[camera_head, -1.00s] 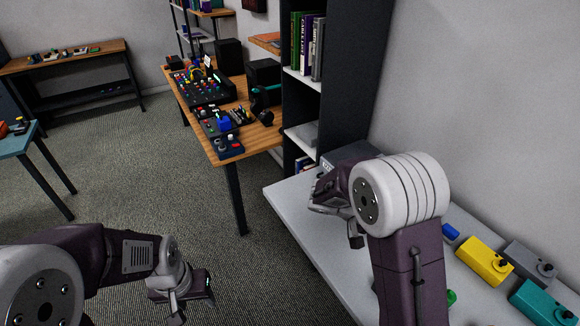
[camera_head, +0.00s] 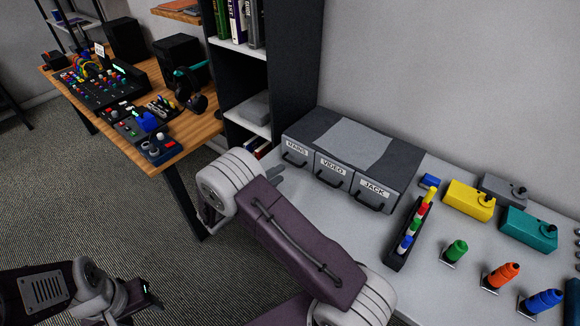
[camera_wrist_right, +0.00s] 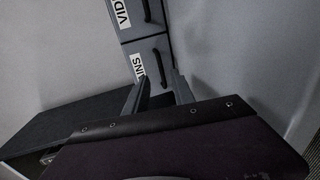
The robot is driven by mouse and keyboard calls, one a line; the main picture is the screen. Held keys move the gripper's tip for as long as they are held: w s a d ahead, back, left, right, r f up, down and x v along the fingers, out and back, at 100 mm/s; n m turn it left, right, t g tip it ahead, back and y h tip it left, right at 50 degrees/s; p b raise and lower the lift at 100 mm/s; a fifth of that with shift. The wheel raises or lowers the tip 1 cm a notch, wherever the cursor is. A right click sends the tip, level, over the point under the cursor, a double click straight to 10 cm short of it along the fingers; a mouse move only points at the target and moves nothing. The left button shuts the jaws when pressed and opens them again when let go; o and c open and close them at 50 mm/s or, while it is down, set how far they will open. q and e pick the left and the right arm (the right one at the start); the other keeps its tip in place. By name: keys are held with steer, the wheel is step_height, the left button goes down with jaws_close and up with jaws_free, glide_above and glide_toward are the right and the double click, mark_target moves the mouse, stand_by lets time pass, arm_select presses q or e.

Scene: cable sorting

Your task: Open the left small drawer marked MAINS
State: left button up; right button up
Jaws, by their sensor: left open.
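The grey drawer unit (camera_head: 318,124) stands on the white table against the wall. Its left drawer, labelled MAINS (camera_head: 296,149), looks shut, flush with the VIDEO drawer (camera_head: 332,168) and JACK drawer (camera_head: 374,192). My right gripper (camera_head: 277,174) is just in front of the MAINS drawer, its body partly hidden by my arm. In the right wrist view its two fingers (camera_wrist_right: 159,92) are apart and point at the MAINS drawer's black handle (camera_wrist_right: 160,68); contact is not visible. My left gripper (camera_head: 150,293) is open and empty, low at the left over the floor.
A holder with coloured plugs (camera_head: 405,236), yellow (camera_head: 469,201) and teal (camera_head: 529,229) boxes, and green, orange and blue connectors occupy the table's right side. A dark bookshelf (camera_head: 290,60) rises behind. A wooden desk (camera_head: 185,133) with audio gear stands at left.

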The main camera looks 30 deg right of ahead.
mark_target(295, 153)
steer(key=x, duration=0.7)
steer(key=shift+w+d+f+p, duration=0.1)
steer(key=shift+w+d+p, duration=0.15)
steer(key=shift+p, duration=0.15)
jaws_close()
stand_by(0.8)
